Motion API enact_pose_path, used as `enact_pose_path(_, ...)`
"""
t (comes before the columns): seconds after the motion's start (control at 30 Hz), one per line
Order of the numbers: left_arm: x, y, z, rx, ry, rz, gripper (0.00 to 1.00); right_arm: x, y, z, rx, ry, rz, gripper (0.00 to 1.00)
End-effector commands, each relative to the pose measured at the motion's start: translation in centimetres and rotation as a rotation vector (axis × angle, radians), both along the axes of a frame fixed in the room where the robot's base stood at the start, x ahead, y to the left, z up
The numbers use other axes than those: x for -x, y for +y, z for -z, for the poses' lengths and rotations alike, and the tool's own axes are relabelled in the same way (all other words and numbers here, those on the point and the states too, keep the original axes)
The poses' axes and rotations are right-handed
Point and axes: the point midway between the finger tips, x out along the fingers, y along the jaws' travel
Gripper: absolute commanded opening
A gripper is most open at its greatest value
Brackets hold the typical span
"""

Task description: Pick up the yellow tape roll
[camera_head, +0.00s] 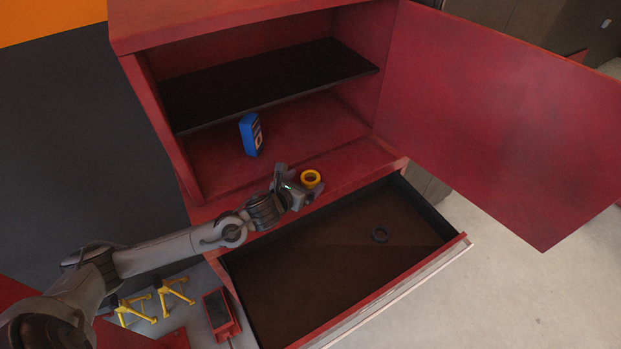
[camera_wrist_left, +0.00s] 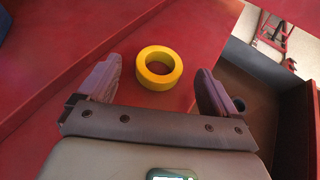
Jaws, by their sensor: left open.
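The yellow tape roll (camera_head: 311,179) lies flat on the red cabinet's bottom surface near its front edge. In the left wrist view the tape roll (camera_wrist_left: 159,68) sits ahead of my left gripper (camera_wrist_left: 156,82), roughly between the lines of its two fingers. My left gripper (camera_head: 298,183) is open and empty, just left of the roll in the head view. I cannot tell whether a finger touches the roll. My right gripper is not in view.
A blue box (camera_head: 251,135) stands upright on the same cabinet floor, behind the gripper. A dark shelf (camera_head: 270,84) spans above. The open cabinet door (camera_head: 510,110) is at right.

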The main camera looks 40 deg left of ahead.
Motion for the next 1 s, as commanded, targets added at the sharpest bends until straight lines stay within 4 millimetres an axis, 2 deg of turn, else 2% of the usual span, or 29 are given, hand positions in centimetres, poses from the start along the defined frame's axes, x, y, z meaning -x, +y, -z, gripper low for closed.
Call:
enact_pose_path(0.2, -1.9, 0.3, 0.7, 0.000, -0.001, -0.001, 0.92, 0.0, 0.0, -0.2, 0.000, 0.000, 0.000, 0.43)
enact_pose_path(0.47, -2.0, 0.3, 0.8, -0.001, 0.000, 0.000, 0.92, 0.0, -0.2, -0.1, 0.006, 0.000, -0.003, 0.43)
enact_pose_path(0.57, -2.0, 0.3, 0.8, -0.001, 0.000, 0.000, 0.80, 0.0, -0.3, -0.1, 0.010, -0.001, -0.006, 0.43)
enact_pose_path(0.87, -2.0, 0.3, 0.8, -0.001, 0.000, 0.000, 0.34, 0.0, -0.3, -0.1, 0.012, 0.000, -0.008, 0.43)
enact_pose_path(1.0, -2.0, 0.3, 0.8, -0.001, -0.001, 0.000, 0.32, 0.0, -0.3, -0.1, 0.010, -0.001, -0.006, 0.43)
